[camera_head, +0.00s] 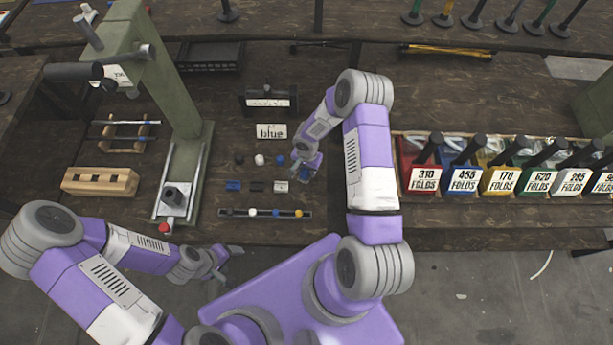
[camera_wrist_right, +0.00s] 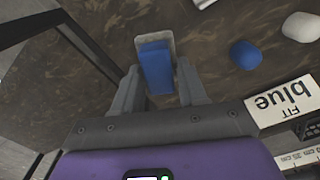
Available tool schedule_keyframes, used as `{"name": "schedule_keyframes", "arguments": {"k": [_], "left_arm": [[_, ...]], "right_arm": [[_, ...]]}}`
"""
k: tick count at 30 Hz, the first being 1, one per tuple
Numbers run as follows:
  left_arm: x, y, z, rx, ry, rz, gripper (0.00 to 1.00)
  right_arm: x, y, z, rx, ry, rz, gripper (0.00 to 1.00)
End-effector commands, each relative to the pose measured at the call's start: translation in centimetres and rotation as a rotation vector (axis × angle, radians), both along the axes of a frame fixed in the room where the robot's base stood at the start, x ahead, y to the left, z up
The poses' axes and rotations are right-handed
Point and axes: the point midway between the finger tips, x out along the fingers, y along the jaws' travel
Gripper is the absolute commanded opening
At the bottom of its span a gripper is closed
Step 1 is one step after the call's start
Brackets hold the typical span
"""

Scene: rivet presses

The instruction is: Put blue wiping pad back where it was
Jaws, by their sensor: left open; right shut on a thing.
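The blue wiping pad (camera_wrist_right: 155,67) shows in the right wrist view as a blue block with a pale, greyish edge. It lies between the two fingers of my right gripper (camera_wrist_right: 158,88), which is shut on it. In the head view my right gripper (camera_head: 304,171) is above the dark bench, right of the small loose parts, and largely hides the pad. Whether the pad touches the bench is hard to tell. My left gripper (camera_head: 230,263) is open and empty, in front of the bench's near edge.
A blue ball (camera_head: 280,160) and a white ball (camera_head: 259,160) lie left of my right gripper, near a "blue" label (camera_head: 271,131). A strip with coloured dots (camera_head: 266,213) lies nearer. A green press (camera_head: 160,75) stands left; labelled bins (camera_head: 420,180) stand right.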

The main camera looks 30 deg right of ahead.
Motion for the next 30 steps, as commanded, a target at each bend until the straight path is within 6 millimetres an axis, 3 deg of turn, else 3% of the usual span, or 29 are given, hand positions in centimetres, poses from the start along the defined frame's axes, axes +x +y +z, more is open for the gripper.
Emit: {"name": "schedule_keyframes", "arguments": {"k": [12,24,25,30], "left_arm": [[0.0,0.0,-1.4,0.0,0.0,0.0,0.67],[0.0,0.0,-1.8,0.0,0.0,0.0,0.67],[0.0,0.0,-1.8,0.0,0.0,0.0,0.67],[0.0,0.0,-1.7,0.0,0.0,0.0,0.67]], "right_arm": [[0.0,0.0,-4.6,0.0,0.0,0.0,0.07],[0.0,0.0,-4.9,-0.001,-0.001,0.001,0.07],[0.0,0.0,-4.9,-0.001,-0.001,0.001,0.43],[0.0,0.0,-4.8,-0.001,-0.001,0.002,0.67]]}}
